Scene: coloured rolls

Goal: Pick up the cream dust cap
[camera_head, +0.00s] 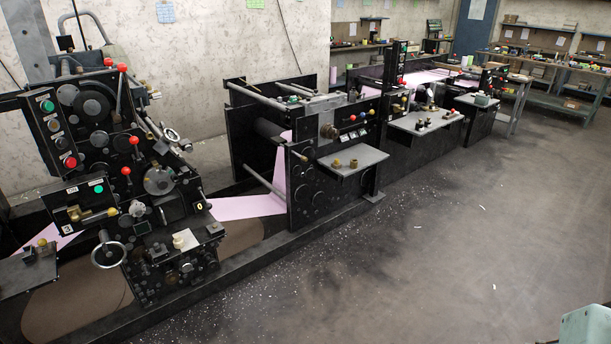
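A small cream piece (185,239), which looks like the cream dust cap, sits on a dark ledge at the lower front of the black machine on the left. A darker round spot shows on its face, but it is too small to make out clearly. Nothing touches it from above. My gripper is not in view.
The black press (160,190) has red-knobbed levers, a handwheel (109,254) and a grey shelf (353,160) farther along. Pink web (248,207) runs between the units. Workbenches (560,103) stand at the back right. The grey floor (430,250) at right is open, with small scraps.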

